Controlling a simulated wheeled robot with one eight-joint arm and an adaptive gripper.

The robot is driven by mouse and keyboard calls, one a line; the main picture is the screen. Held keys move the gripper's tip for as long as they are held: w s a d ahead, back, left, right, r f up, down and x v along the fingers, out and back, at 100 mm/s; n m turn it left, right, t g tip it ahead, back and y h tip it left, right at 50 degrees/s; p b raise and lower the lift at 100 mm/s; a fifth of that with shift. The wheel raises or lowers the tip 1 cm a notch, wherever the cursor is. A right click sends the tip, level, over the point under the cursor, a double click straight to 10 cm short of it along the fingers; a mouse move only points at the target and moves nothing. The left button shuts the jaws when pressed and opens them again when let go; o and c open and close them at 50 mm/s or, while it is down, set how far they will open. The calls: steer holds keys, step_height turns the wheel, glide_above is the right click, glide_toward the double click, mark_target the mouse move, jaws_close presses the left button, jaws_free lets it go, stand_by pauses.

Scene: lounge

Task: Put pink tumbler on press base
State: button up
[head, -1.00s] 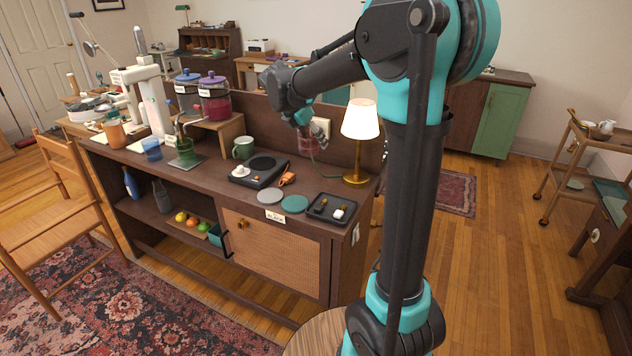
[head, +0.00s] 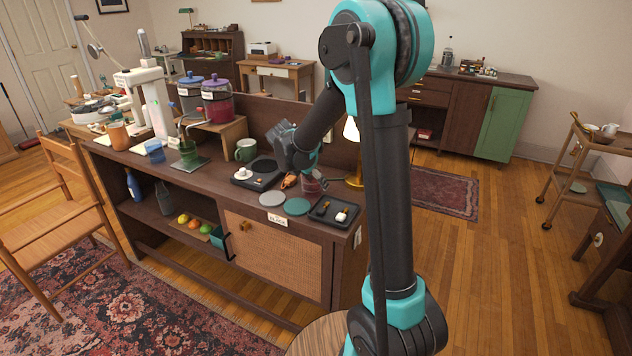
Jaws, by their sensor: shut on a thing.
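My gripper (head: 309,170) is over the right part of the sideboard and is shut on the pink tumbler (head: 314,186). The tumbler is a small dusky pink cup, roughly upright below my fingers. Its top is partly hidden by them, and I cannot tell whether its bottom touches the sideboard top. A tall white machine (head: 158,106) at the left end of the sideboard looks like the press.
On the sideboard (head: 215,188) stand an orange tumbler (head: 117,136), a blue cup (head: 155,151), a green vessel (head: 189,154) on a dark plate, a green mug (head: 245,149) and a black hotplate device (head: 257,174). Coasters (head: 271,199) and a black tray (head: 333,210) lie at the right front.

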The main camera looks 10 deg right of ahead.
steer(key=o, duration=1)
steer(key=shift+f, duration=0.1)
steer(key=shift+c, duration=0.2)
steer(key=o, duration=0.4)
